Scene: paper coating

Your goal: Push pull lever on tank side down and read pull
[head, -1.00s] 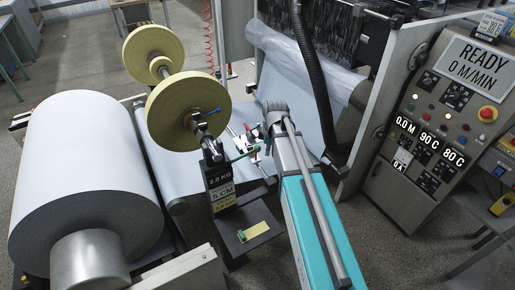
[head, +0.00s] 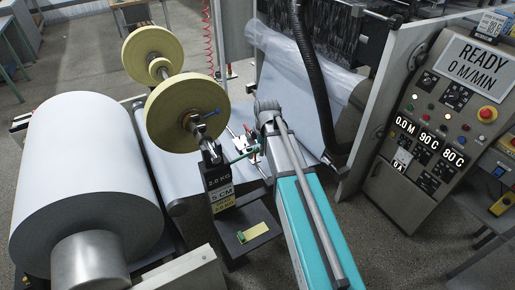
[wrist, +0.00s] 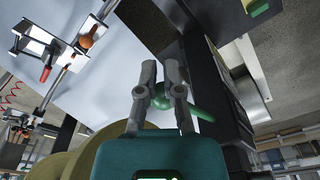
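A green lever (head: 243,155) sticks out near the labelled dark post in the head view. In the wrist view the green lever (wrist: 204,115) shows a rounded part between my fingers and a handle running out to the right past the right finger. My gripper (wrist: 159,66) has its two grey fingers apart, so it looks open around or just in front of the lever; I cannot tell if it touches. In the head view my arm hides most of the gripper. The dark post carries a readout (head: 218,181) of 2.0 KG and a 5 CM label (head: 222,194).
Yellow discs (head: 187,110) on a shaft stand just left of my arm. A large white paper roll (head: 85,175) lies farther left. A black hose (head: 314,75) and a control panel (head: 432,130) reading READY, 0 M/MIN are to the right.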

